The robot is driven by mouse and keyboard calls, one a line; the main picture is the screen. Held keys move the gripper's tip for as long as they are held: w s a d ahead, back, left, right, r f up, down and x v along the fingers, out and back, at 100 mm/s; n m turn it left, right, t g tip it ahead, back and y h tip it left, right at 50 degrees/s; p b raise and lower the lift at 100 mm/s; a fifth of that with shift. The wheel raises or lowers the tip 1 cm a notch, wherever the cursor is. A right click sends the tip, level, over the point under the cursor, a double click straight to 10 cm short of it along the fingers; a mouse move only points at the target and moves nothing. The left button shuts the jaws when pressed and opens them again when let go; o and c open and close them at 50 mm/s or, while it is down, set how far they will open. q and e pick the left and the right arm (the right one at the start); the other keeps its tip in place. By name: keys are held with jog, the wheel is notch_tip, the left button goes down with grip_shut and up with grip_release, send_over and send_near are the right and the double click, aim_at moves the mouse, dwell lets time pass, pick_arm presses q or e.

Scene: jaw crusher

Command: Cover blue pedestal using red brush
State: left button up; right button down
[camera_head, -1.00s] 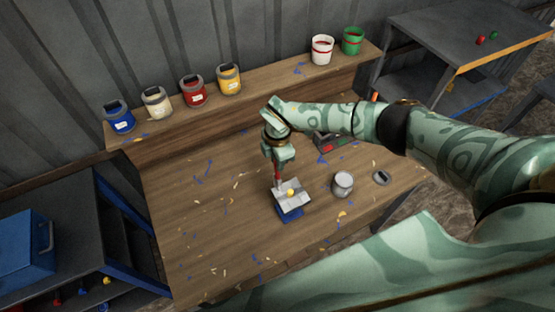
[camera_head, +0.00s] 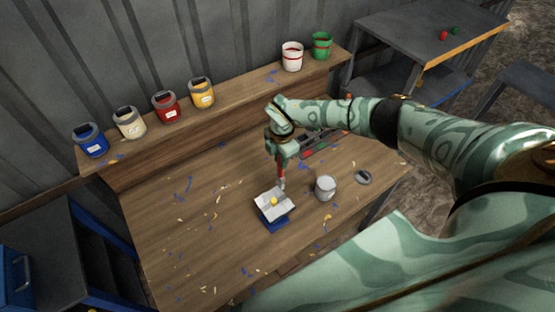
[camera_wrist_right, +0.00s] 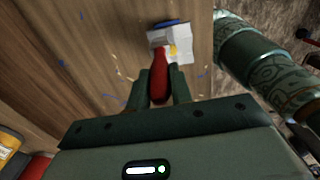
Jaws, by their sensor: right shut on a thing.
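The blue pedestal (camera_head: 277,226) stands on the workbench, with a creased white-grey sheet (camera_head: 263,207) over its top and a small yellow thing (camera_head: 274,201) on the sheet. My right gripper (camera_head: 281,163) points down just behind the pedestal, shut on the red brush (camera_head: 281,178). The brush tip is at the back right edge of the sheet; I cannot tell if it touches. In the right wrist view the red handle (camera_wrist_right: 160,83) sits between the fingers, pointing at the sheet (camera_wrist_right: 162,42) and the pedestal's blue edge (camera_wrist_right: 171,23). My left gripper is not in view.
A grey can (camera_head: 325,188) and a round lid (camera_head: 363,177) stand right of the pedestal. Blue (camera_head: 91,144), cream, red and yellow paint cans line the back shelf (camera_head: 240,102), with white and green buckets (camera_head: 321,47). The bench's left part (camera_head: 170,225) is free except for scraps.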

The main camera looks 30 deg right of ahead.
jog(key=shift+r, duration=0.1)
jog(key=shift+f+b, duration=1.15)
jog(key=shift+f, duration=0.7)
jog(key=shift+f+b, duration=0.4)
jog(key=shift+f, duration=0.1)
